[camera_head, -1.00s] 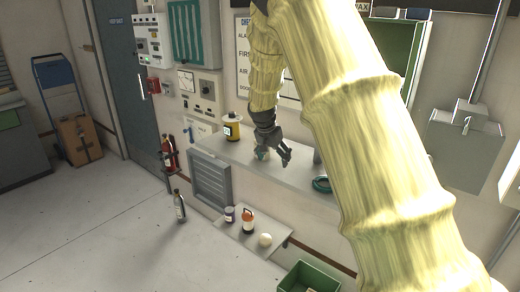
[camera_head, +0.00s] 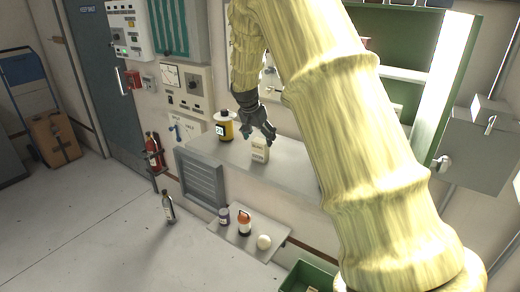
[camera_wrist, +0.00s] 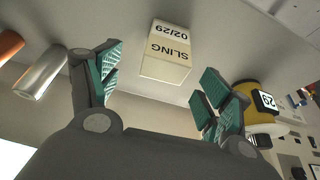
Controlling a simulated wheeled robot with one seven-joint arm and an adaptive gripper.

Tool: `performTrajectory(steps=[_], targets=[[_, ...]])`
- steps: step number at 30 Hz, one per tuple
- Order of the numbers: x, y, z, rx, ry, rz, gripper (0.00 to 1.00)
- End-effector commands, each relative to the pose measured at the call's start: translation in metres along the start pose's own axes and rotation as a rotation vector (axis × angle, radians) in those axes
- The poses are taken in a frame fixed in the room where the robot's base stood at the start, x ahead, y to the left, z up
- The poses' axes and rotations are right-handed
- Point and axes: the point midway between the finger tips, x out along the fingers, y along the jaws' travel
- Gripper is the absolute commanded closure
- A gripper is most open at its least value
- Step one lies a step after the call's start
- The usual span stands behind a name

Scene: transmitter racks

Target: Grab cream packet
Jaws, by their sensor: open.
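A cream packet (camera_head: 260,150) stands on the grey shelf (camera_head: 290,170) against the wall. In the wrist view the cream packet (camera_wrist: 168,50) shows printed text reading "SLING 02/29". My gripper (camera_head: 258,133) is just above and beside the packet. In the wrist view my gripper (camera_wrist: 158,88) is open, with its teal-padded fingers apart and the packet ahead, between their lines. Nothing is held, and a gap shows between the fingers and the packet.
A yellow-and-black canister (camera_head: 223,127) stands left of the packet; it also shows at the right of the wrist view (camera_wrist: 258,105). A silver cylinder (camera_wrist: 42,74) and an orange one (camera_wrist: 9,45) lie on the other side. A lower shelf (camera_head: 228,232) holds several small items.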

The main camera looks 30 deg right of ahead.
Motion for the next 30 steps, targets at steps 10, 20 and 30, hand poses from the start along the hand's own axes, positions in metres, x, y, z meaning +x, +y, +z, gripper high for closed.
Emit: performTrajectory(steps=[10, 20, 30], targets=[[0.033, 0.001, -0.001, 0.001, 0.0, 0.001, 0.21], [0.061, -0.002, -0.003, 0.001, -0.002, 0.002, 0.21], [0.084, -0.003, -0.002, 0.001, 0.0, 0.0, 0.21]])
